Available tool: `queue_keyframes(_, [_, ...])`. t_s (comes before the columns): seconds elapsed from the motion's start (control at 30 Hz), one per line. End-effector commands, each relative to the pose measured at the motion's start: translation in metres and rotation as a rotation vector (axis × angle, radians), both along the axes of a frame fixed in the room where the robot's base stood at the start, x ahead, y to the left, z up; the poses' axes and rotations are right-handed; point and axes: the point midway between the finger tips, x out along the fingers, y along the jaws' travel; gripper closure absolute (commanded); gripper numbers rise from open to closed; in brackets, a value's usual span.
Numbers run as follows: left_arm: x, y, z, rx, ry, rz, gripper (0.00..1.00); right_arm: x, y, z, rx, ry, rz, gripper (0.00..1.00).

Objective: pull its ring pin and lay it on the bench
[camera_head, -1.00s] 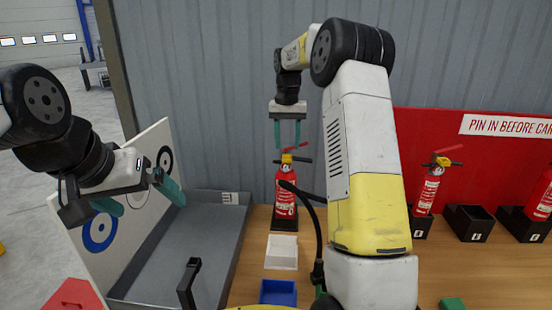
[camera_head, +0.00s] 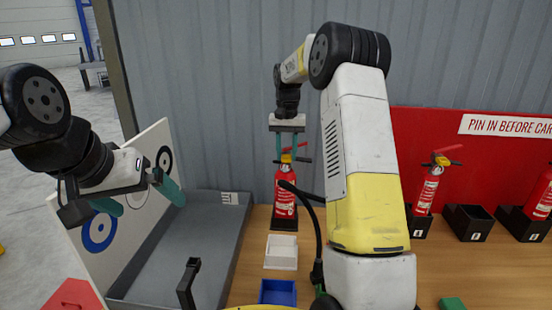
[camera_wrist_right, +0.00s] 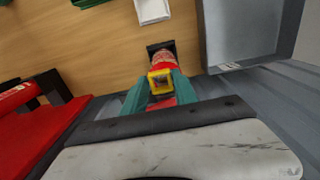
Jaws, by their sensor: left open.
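A red fire extinguisher (camera_head: 285,200) with a yellow head stands upright in a black holder (camera_head: 285,223) on the wooden bench (camera_head: 255,262). My right gripper (camera_head: 288,150) points down over its head, with teal fingers apart on either side of the top. In the right wrist view, the yellow head (camera_wrist_right: 160,78) shows between the fingers (camera_wrist_right: 160,95), with a red part nearer the palm. I cannot make out the ring pin or any finger contact. My left gripper (camera_head: 142,197) is open and empty above the grey tray's left side, by the target board.
A white tray (camera_head: 281,252) and blue tray (camera_head: 278,292) lie in front of the extinguisher. A grey tray (camera_head: 180,255) is to the left, beside a target board (camera_head: 130,215). More extinguishers (camera_head: 430,187) and an empty black holder (camera_head: 470,222) stand right. My right arm hides mid-bench.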

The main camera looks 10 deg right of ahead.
Motion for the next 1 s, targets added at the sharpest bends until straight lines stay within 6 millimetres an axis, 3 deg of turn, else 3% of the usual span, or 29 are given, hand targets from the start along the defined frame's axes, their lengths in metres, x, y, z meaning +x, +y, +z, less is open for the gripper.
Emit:
queue_keyframes(0.03, [0.000,0.000,0.000,0.000,0.000,0.000,0.03,0.000,0.000,0.000,0.000,0.000,0.000,0.78])
queue_keyframes(0.13, [0.000,0.000,0.000,0.000,0.000,0.000,0.03,0.000,0.000,0.000,0.000,0.000,0.000,0.98])
queue_keyframes(0.17, [0.000,0.000,0.000,0.000,0.000,0.000,0.03,0.000,0.000,0.000,0.000,0.000,0.000,1.00])
queue_keyframes(1.0, [0.000,0.000,0.000,0.000,0.000,0.000,0.03,-0.026,0.007,-0.002,0.000,0.003,0.000,1.00])
